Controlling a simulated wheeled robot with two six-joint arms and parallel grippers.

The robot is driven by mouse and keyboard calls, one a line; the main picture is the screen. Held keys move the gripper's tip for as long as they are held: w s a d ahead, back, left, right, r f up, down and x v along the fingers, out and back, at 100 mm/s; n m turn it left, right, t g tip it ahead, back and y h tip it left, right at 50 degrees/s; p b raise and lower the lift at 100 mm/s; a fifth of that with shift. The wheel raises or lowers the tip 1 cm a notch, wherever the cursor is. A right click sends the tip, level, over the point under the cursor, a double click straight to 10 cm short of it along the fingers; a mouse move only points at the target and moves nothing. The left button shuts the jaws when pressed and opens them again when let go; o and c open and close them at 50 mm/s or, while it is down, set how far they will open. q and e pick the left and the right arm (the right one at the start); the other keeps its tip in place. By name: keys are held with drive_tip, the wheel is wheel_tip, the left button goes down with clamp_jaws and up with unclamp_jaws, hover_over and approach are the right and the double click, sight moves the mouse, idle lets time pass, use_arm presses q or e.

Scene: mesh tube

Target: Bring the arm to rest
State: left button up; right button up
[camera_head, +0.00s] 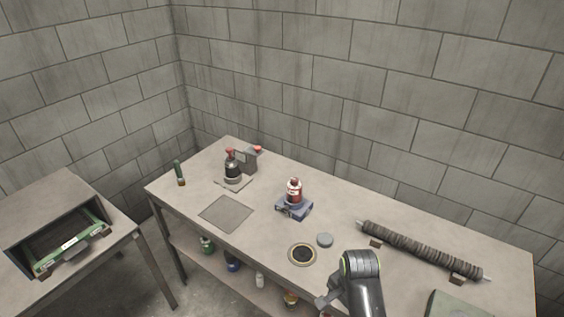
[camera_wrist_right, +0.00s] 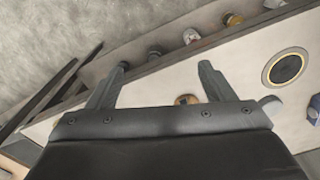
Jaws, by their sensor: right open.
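My right arm (camera_head: 361,275) comes in at the bottom of the head view, over the front edge of the workbench. In the right wrist view my right gripper (camera_wrist_right: 163,80) has its two fingers spread wide, with nothing held between them. The bench top and its front edge lie below the fingers. A long dark ribbed tube (camera_head: 420,248) rests on two small brown supports on the right part of the bench, apart from my arm. My left gripper is in neither view.
A round dark-centred ring (camera_head: 302,254), which also shows in the right wrist view (camera_wrist_right: 285,67), and a grey disc (camera_head: 325,240) lie near my right arm. Several bottles fill the lower shelf. A second table (camera_head: 72,215) stands left.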

drive_tip(key=s+d+f+n+b, duration=0.2)
drive_tip(key=s+f, duration=0.2)
drive_tip(key=f, duration=0.6)
drive_tip(key=s+d+f+n+b, duration=0.1)
drive_tip(key=s+d+f+n, duration=0.2)
drive_tip(key=f, duration=0.7)
drive_tip(key=s+d+f+n+b, duration=0.15)
drive_tip(key=s+f, duration=0.25)
drive_tip(key=f, duration=0.6)
use_arm(q)
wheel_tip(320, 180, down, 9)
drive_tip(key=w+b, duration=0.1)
drive_tip(key=b, duration=0.3)
use_arm(e)
drive_tip(key=s+d+f+n, duration=0.1)
drive_tip(key=s+f, duration=0.3)
drive_tip(key=s, duration=0.4)
drive_tip(key=s+d+f+n, duration=0.1)
drive_tip(key=s+d+f, duration=0.3)
drive_tip(key=s, duration=0.4)
drive_tip(key=s+d+f+n+t+h, duration=0.1)
drive_tip(key=s+d+f+n, duration=0.1)
drive_tip(key=s+f, duration=0.4)
drive_tip(key=s+d, duration=0.1)
drive_tip(key=s, duration=0.1)
drive_tip(key=shift+s+d, duration=0.2)
drive_tip(key=shift+s, duration=0.1)
